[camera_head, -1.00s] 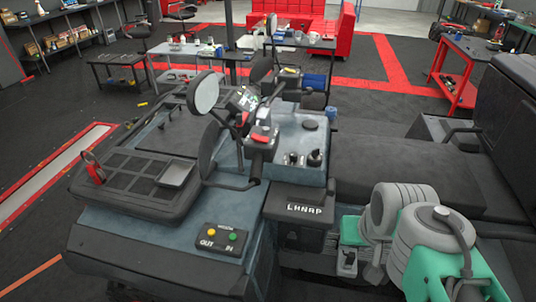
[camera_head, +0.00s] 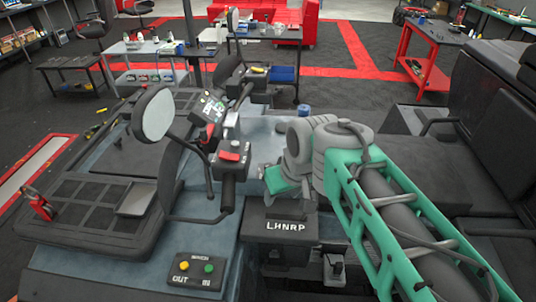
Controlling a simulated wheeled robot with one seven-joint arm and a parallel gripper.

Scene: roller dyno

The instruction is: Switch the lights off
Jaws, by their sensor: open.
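The vehicle's handlebar (camera_head: 227,192) carries a control box with a red switch (camera_head: 229,156). No light switch is clearly marked in this view. The dashboard (camera_head: 262,130) behind the handlebar holds small knobs, now mostly covered by my arm. My green and grey arm reaches in from the lower right, over the seat side. My gripper (camera_head: 303,196), at the arm's end, is only partly visible, above and right of the LHNRP gear panel (camera_head: 284,227). It holds nothing that I can see. Whether it touches the dashboard cannot be told.
The black seat (camera_head: 445,165) is at the right. Workbenches and a red cart (camera_head: 425,55) stand farther back.

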